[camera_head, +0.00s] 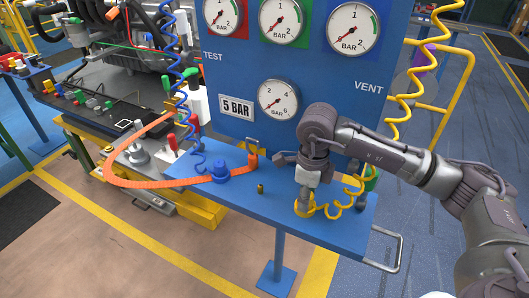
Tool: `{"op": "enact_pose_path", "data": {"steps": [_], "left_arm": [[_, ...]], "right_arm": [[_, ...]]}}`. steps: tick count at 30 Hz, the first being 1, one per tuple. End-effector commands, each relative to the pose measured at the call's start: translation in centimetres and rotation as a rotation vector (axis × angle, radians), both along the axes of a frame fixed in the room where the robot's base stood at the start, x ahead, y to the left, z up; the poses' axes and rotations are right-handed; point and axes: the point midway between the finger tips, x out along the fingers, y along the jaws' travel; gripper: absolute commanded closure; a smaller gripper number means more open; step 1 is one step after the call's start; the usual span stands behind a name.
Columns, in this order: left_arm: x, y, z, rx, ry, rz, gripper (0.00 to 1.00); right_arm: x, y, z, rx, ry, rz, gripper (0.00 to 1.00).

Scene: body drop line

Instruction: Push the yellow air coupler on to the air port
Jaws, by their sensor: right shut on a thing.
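My right gripper (303,201) reaches in from the right and points down over the blue shelf. It is shut on the yellow air coupler (303,210), which shows as a yellow ring low between and under the fingers. A yellow coiled hose (343,211) runs from it to the right. The fingers hide most of the coupler, and I cannot tell whether a port is under it. A small brass fitting (260,188) stands upright on the shelf to the left, apart from the gripper; I cannot tell whether it is the air port. My left gripper is not in view.
The blue shelf (240,200) carries a blue coupler (219,172) and an orange strap (150,183) at the left. A green part (369,180) is right of my gripper. The gauge panel (320,80) rises behind. A metal handle (386,250) juts from the shelf's right end.

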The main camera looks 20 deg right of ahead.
Motion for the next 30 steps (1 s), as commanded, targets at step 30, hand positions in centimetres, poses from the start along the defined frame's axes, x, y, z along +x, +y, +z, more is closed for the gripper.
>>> {"op": "enact_pose_path", "data": {"steps": [30], "left_arm": [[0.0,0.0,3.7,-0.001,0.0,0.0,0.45]], "right_arm": [[0.1,0.0,6.5,0.001,-0.006,0.0,1.0]]}}
